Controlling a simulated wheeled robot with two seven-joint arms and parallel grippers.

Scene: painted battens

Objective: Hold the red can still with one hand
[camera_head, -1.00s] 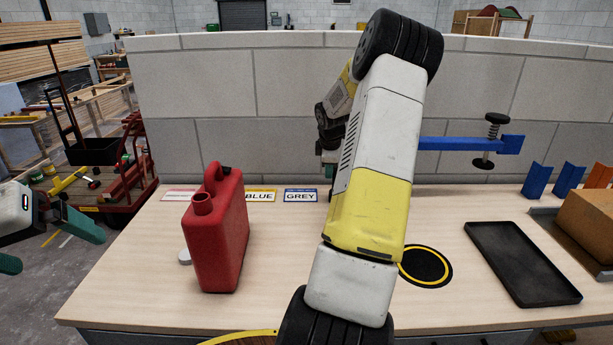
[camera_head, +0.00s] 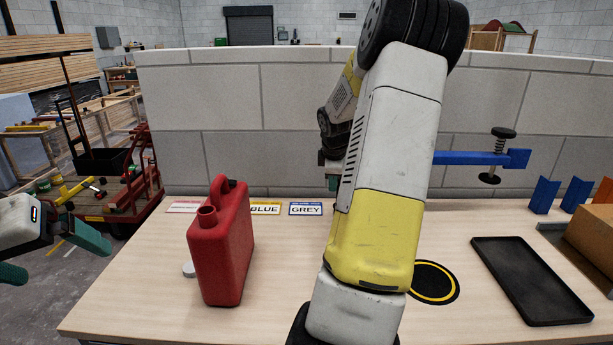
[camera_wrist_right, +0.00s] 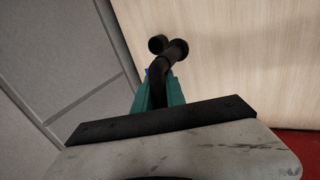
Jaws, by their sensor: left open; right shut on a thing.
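The red can (camera_head: 222,255) stands upright on the bench, left of centre, with its open neck and handle on top. My left gripper (camera_head: 50,256) is open and empty off the left end of the bench, apart from the can. My right arm crosses the middle of the head view and mostly hides its gripper. In the right wrist view the teal fingers of my right gripper (camera_wrist_right: 158,92) are shut on a black bent tube (camera_wrist_right: 168,56), perhaps a spout. A red patch at that view's lower right may be the can.
A white round piece (camera_head: 188,269) lies beside the can. Name cards, one reading GREY (camera_head: 306,209), lie along the back. A yellow-ringed black disc (camera_head: 434,284), a black tray (camera_head: 530,280), a blue clamp arm (camera_head: 465,158) and a cardboard box (camera_head: 592,232) are to the right. A wall stands behind.

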